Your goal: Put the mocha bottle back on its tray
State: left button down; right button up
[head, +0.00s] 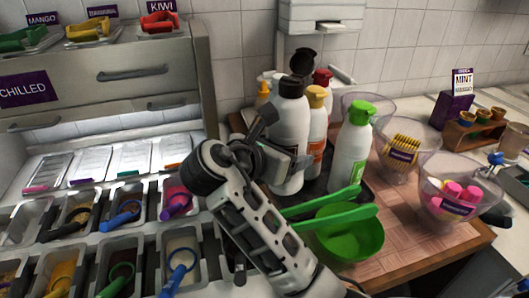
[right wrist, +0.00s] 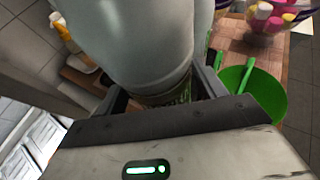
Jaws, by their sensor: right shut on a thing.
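A white bottle with a black cap (head: 289,112), which I take for the mocha bottle, stands upright among other bottles at the dark tray (head: 335,190). My right gripper (head: 283,155) is shut on it from the left, around the body. In the right wrist view the pale bottle (right wrist: 150,45) fills the top, between the fingers (right wrist: 165,95). My gripper and arm hide part of the bottle and tray. I cannot tell whether its base touches the tray. My left gripper is not in view.
A green-capped bottle (head: 350,147) and an orange-capped bottle (head: 316,130) stand close on the right. A green bowl (head: 350,240) with green handles lies in front. Clear bowls (head: 408,150) stand on the wooden board (head: 395,220). Topping bins (head: 180,255) fill the left.

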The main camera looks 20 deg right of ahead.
aim_at(280, 194)
jog(key=d+f, duration=0.1)
jog(key=w+d+f, duration=0.1)
jog(key=f, duration=0.1)
jog(key=d+f, duration=0.1)
jog(key=shift+w+d+f, duration=0.15)
jog(key=shift+w+d, duration=0.1)
jog(key=shift+d, duration=0.1)
jog(key=shift+w+d+f, duration=0.1)
jog(key=shift+d+f, duration=0.05)
jog(key=shift+f, duration=0.55)
jog(key=shift+w+d+f, duration=0.1)
jog(key=shift+d+f, duration=0.1)
jog(key=shift+f, duration=0.55)
jog(key=shift+d+f, duration=0.15)
jog(key=shift+f, duration=0.55)
jog(key=o, duration=1)
jog(key=shift+s+f, duration=0.1)
jog(key=shift+f, duration=0.2)
jog(key=shift+c, duration=0.2)
jog(key=shift+r, duration=0.1)
jog(key=v, duration=0.7)
jog(key=shift+s+a+r, duration=0.1)
jog(key=shift+a+r, duration=0.05)
jog(key=shift+a, duration=0.1)
